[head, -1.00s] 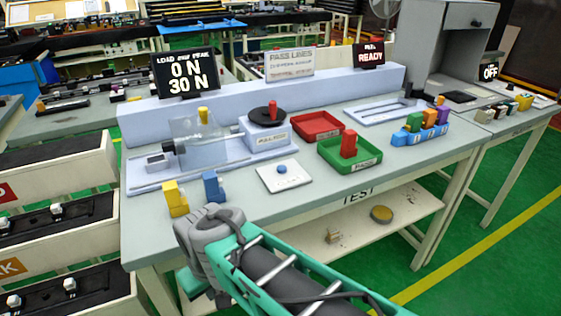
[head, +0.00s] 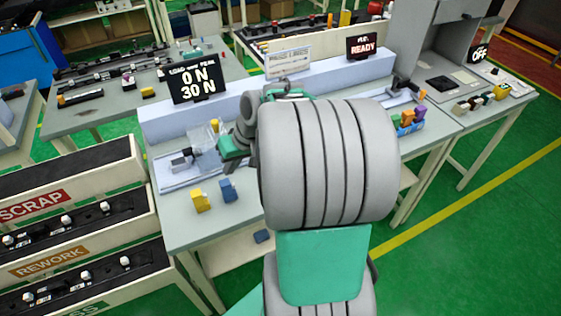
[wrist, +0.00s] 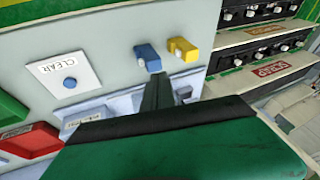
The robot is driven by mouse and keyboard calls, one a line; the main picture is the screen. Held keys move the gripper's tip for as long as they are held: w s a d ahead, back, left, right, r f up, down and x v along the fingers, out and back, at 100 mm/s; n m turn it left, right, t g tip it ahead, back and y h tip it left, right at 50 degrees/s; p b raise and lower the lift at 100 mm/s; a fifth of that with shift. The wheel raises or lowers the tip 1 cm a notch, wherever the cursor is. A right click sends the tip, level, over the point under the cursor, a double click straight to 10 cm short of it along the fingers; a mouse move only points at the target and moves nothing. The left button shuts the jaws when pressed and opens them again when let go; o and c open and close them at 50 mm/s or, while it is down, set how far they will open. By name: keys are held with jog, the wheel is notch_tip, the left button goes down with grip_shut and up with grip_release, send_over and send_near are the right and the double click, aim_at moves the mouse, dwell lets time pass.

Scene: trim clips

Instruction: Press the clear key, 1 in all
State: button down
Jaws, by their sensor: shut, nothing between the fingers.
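The clear key is a blue round button (wrist: 69,83) on a white plate marked CLEAR (wrist: 84,70), at the left of the wrist view. In the head view my arm covers it. My gripper (wrist: 157,78) is shut and empty, its dark fingers together in the middle of the wrist view. The fingertips are to the right of the clear key in that view and apart from it, near a blue block (wrist: 148,57). I cannot tell their height above the bench.
A yellow block (head: 200,201) stands beside the blue one. The test fixture (head: 176,176) and a display reading 0 N and 30 N (head: 194,82) are behind. A red tray (wrist: 32,140) and a green tray (wrist: 9,112) lie left in the wrist view. Another display reads READY (head: 361,46).

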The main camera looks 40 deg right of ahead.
jog(key=d+f+m+t, duration=0.2)
jog(key=d+m+t, duration=0.1)
jog(key=d, duration=1.6)
jog(key=shift+s+t, duration=0.3)
jog(key=shift+t, duration=0.4)
jog(key=shift+a, duration=0.1)
notch_tip(320, 180, down, 9)
jog(key=b, duration=0.6)
jog(key=shift+r, duration=0.15)
jog(key=shift+f+b, duration=0.4)
